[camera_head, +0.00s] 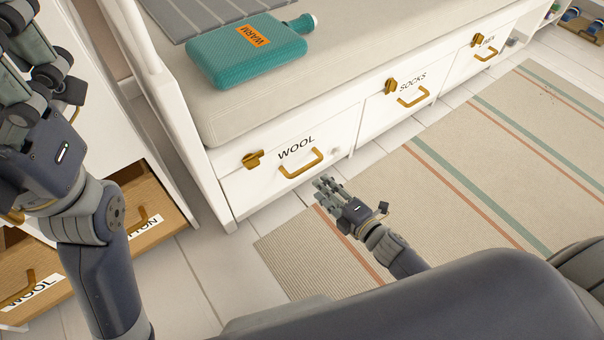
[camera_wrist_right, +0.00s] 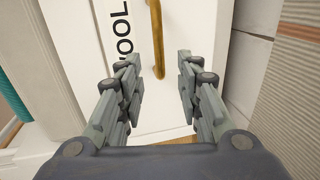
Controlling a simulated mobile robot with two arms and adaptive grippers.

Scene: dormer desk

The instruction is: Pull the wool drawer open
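The wool drawer (camera_head: 262,182) is the left one in the white bench. Its white front carries the word WOOL and looks shut. Its brass bar handle (camera_head: 303,165) is on the front; in the right wrist view the handle (camera_wrist_right: 156,40) lies ahead, between the lines of the two fingers. A brass latch (camera_head: 252,159) sits at the drawer's upper left. My right gripper (camera_head: 326,184) is open and empty, close in front of the handle; its fingers (camera_wrist_right: 160,85) stand apart. My left gripper (camera_head: 22,80) is at the left edge, partly cut off; its opening is unclear.
Drawers marked SOCKS (camera_head: 397,92) and a partly hidden label (camera_head: 486,52) continue to the right. A teal WARM bottle (camera_head: 245,52) lies on the bench cushion (camera_head: 235,115). A striped rug (camera_head: 480,170) covers the floor. An open wooden drawer (camera_head: 165,215) stands at left.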

